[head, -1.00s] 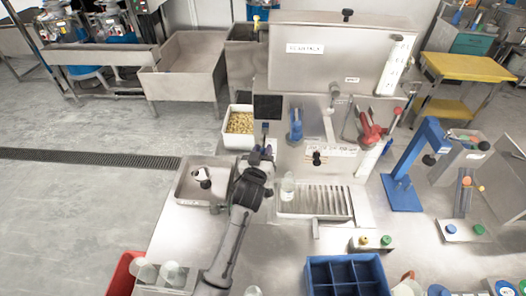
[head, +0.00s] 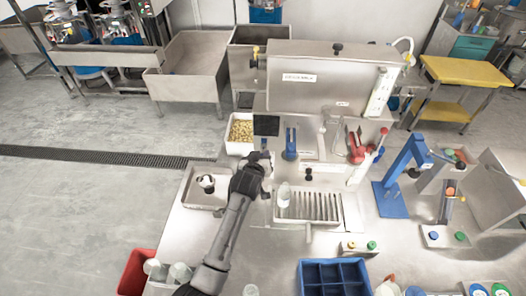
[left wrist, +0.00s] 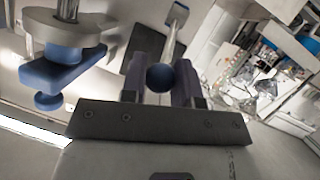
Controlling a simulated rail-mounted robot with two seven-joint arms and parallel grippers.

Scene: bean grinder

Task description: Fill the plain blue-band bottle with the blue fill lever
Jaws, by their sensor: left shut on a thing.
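My left gripper (head: 262,160) is at the left side of the filling machine, just below its black screen. In the left wrist view its fingers (left wrist: 160,82) are on both sides of a dark blue ball knob (left wrist: 160,78) on a thin metal rod, which I take for the blue fill lever. A clear bottle (head: 284,195) stands upright on the left end of the drip grate (head: 318,208), to the right of the gripper; its band is too small to tell. A blue valve handle (head: 291,143) is above the bottle and also shows in the left wrist view (left wrist: 65,72). My right gripper is out of view.
A red lever (head: 356,147) is right of the blue handle. A blue stand (head: 392,195) is further right. A blue divided crate (head: 335,278) is at the front. A bin of yellowish pieces (head: 241,131) and a steel basin (head: 196,200) are left of the machine.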

